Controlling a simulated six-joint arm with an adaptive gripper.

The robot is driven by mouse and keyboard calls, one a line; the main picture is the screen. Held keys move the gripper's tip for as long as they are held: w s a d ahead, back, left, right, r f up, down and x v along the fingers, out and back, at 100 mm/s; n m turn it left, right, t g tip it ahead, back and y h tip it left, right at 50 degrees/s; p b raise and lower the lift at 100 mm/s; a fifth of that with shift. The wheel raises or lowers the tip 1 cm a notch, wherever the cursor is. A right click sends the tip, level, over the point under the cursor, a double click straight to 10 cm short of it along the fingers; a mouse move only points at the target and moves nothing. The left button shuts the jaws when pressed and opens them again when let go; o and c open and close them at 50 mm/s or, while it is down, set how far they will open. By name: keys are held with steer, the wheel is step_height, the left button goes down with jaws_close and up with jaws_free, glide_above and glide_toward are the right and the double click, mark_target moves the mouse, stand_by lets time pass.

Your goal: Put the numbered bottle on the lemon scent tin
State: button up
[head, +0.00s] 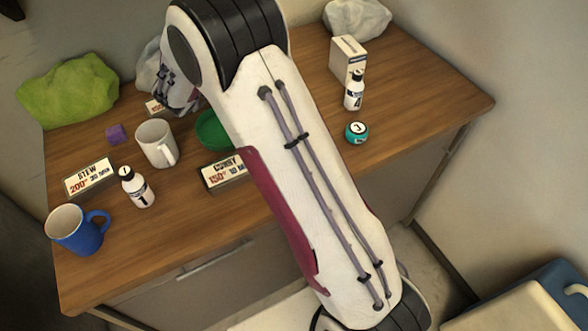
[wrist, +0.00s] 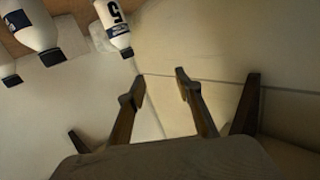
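Another white bottle (head: 354,92), seemingly marked 4, stands at the right. A bottle marked 5 (wrist: 116,28) shows upside down at the top of the wrist view, with a larger white bottle (wrist: 32,27) left of it. A round teal tin with a pale lid (head: 357,133) sits at the right; its scent cannot be read. My gripper (wrist: 158,85) is open and empty, apart from the bottles. My arm hides the table's middle.
A white box (head: 347,60) stands behind the right bottle. The table's right end is clear.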

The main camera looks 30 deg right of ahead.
steer(key=s+a+r+n+t+y, duration=0.4)
steer(key=a+r+n+y, duration=0.2)
steer(key=a+r+y, duration=0.45)
steer(key=s+a+r+n+g+y, duration=0.1)
steer(key=s+a+n+g+y, duration=0.3)
steer(key=s, duration=1)
steer(key=s+d+f+g, duration=0.1)
steer(key=s+f, duration=0.2)
steer(key=s, duration=0.6)
steer(key=s+d+f+g+h, duration=0.1)
steer(key=s+d+f+g, duration=0.1)
steer(key=s, duration=0.7)
steer(key=s+d+f+n+g, duration=0.1)
steer(key=s+f, duration=0.3)
steer(key=s, duration=0.5)
steer(key=shift+s+d+g, duration=0.15)
steer(key=shift+d+g, duration=0.05)
steer(key=shift+g, duration=0.5)
